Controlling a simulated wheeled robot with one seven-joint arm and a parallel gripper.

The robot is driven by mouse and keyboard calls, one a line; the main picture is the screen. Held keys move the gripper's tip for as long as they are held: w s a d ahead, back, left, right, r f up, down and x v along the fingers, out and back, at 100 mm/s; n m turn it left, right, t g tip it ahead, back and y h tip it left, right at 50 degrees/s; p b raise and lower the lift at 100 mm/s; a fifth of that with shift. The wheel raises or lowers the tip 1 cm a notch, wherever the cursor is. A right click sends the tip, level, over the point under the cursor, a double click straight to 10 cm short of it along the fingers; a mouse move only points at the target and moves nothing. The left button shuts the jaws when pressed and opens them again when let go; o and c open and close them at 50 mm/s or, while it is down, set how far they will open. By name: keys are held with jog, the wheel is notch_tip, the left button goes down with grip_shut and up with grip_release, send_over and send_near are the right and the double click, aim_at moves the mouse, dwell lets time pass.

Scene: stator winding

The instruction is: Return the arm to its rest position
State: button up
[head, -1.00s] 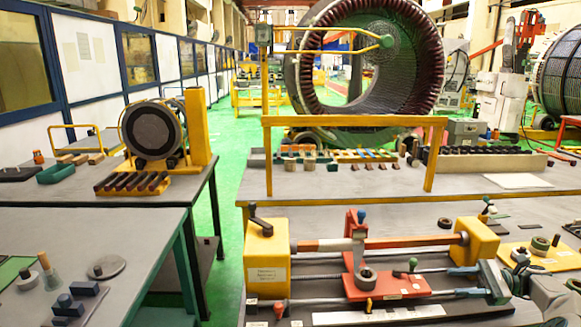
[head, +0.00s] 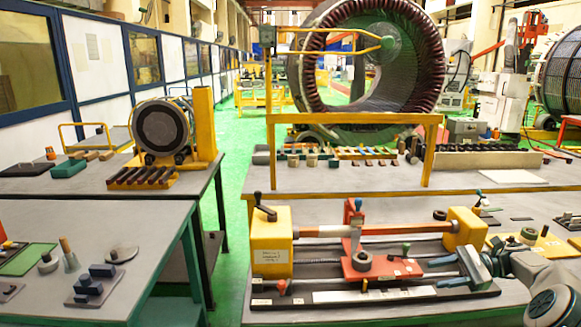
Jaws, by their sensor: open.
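My gripper (head: 441,271) is at the lower right of the head view, its two blue-grey fingers pointing left with a gap between them. It is open, and I see nothing held in it. My arm (head: 533,272) runs from it to the lower right corner, where the picture cuts it off. The gripper appears at the right end of the winding fixture, in front of its right yellow block (head: 466,229). Whether the fingers touch the fixture I cannot tell. The fixture also has a left yellow block (head: 271,246) with a crank and a red carriage (head: 378,268) in the middle.
The fixture stands on the front right table (head: 220,318). A yellow frame (head: 355,119) rises behind it. The left table (head: 130,215) holds small blocks, a disc (head: 121,255) and a green mat. A green floor aisle (head: 232,205) separates the tables. A large stator ring (head: 318,75) stands behind.

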jog(key=s+a+r+n+g+h, duration=0.1)
jog(key=s+a+r+n+h, duration=0.15)
jog(key=a, duration=0.45)
jog(key=s+a+r+n+g+h, duration=0.1)
jog(key=s+a+h, duration=0.1)
jog(key=a+h, duration=0.3)
jog(key=s+a+r+n+h, duration=0.2)
jog(key=a, duration=0.6)
jog(key=s+a+n+t+h, duration=0.2)
jog(key=s+n+h, duration=0.1)
jog(key=s, duration=0.8)
jog(key=s+a+f+n+t+h, duration=0.1)
jog(key=s+a+n+t+h, duration=0.1)
jog(key=s+n, duration=0.4)
jog(key=s+h, duration=0.1)
jog(key=s, duration=0.4)
jog(key=shift+a+t, duration=0.15)
jog(key=shift+t, duration=0.25)
jog(key=shift+h, duration=0.25)
